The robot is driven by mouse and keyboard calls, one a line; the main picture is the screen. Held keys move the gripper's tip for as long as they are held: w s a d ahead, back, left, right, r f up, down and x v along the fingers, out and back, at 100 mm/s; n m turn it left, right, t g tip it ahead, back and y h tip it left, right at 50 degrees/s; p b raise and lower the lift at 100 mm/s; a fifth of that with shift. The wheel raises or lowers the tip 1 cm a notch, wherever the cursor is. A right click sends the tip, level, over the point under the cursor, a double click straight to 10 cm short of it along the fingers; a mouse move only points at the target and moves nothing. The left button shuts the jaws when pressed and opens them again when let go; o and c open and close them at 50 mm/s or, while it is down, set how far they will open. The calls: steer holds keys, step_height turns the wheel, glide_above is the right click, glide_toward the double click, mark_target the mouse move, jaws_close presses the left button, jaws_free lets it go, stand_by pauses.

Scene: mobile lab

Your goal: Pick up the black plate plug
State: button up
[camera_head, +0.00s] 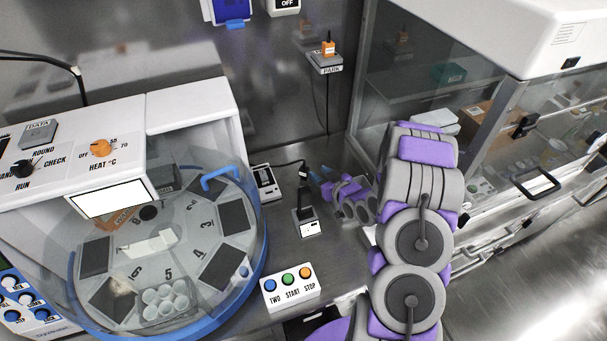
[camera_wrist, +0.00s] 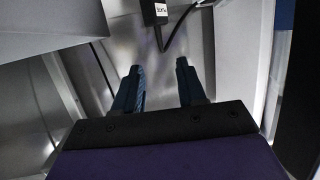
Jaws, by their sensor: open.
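A black plug (camera_wrist: 154,12) with a small white label and a black cable shows at the top of the wrist view, ahead of my fingertips and apart from them. The label is too small to read for certain. My gripper (camera_wrist: 158,70) is open, with its two blue fingers apart and nothing between them. In the head view my gripper (camera_head: 321,178) is low over the bench, just right of a black cable end (camera_head: 302,168). A black upright piece (camera_head: 306,198) on a labelled base stands in front of it. I cannot tell which of these is the labelled plug.
A white device (camera_head: 265,184) with a cable stands left of my gripper. A TWO/START/STOP button box (camera_head: 291,287) sits nearer. The round blue-rimmed machine (camera_head: 255,270) fills the left. A PARK shelf (camera_head: 325,65) holds an orange plug (camera_head: 328,48). A glass cabinet (camera_head: 470,110) stands right.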

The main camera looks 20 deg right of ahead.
mark_target(304, 170)
steer(key=b+x, duration=0.1)
steer(key=x, duration=0.6)
steer(key=shift+w+f, duration=0.1)
steer(key=x, duration=0.1)
steer(key=b+x, duration=0.1)
steer(key=x, duration=0.1)
steer(key=b+x, duration=0.1)
steer(key=shift+w+f, duration=0.1)
steer(key=shift+f, duration=0.2)
steer(key=shift+w+a+f, duration=0.1)
steer(key=shift+w+a, duration=0.05)
steer(key=shift+w, duration=0.3)
steer(key=shift+c, duration=0.2)
jaws_close()
